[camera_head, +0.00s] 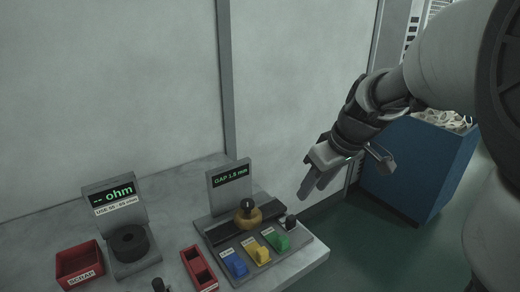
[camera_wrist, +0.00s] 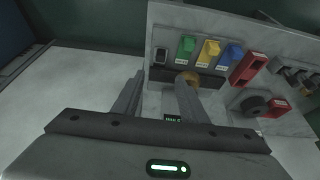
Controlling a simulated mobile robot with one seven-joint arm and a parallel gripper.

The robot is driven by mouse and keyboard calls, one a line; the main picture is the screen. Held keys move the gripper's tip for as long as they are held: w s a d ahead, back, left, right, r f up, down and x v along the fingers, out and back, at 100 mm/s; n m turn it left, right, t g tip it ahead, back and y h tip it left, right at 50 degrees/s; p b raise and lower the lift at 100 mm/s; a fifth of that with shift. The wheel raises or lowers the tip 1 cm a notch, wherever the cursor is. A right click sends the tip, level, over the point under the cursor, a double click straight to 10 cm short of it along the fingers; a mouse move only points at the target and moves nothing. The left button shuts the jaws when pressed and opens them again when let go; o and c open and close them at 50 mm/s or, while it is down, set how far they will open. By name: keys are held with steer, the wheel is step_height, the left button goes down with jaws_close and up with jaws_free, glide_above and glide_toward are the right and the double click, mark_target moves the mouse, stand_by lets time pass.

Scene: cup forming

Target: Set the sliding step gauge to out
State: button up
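The gauge station (camera_head: 228,187) stands on the bench with a display reading "GAP 1.8 mm". A brass round piece with a black top (camera_head: 248,213) sits on its dark rail; the brass also shows in the wrist view (camera_wrist: 190,76). A small black knob (camera_head: 291,222) is at the station's right end, and in the wrist view (camera_wrist: 160,55). I cannot tell for certain which part is the sliding step gauge, nor its setting. My gripper (camera_head: 318,183) hangs above and right of the station, empty; its fingers are apart in the wrist view (camera_wrist: 160,80).
Blue (camera_head: 235,263), yellow (camera_head: 257,251) and green (camera_head: 276,240) blocks line the station's front. Left are a red two-slot holder (camera_head: 199,268), an ohm meter stand (camera_head: 113,203) and a red scrap bin (camera_head: 79,263). A blue crate (camera_head: 420,165) stands right; a wall is behind.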

mark_target(292, 218)
steer(key=b+x, duration=0.3)
steer(key=x, duration=1.3)
steer(key=shift+b, duration=0.35)
jaws_close()
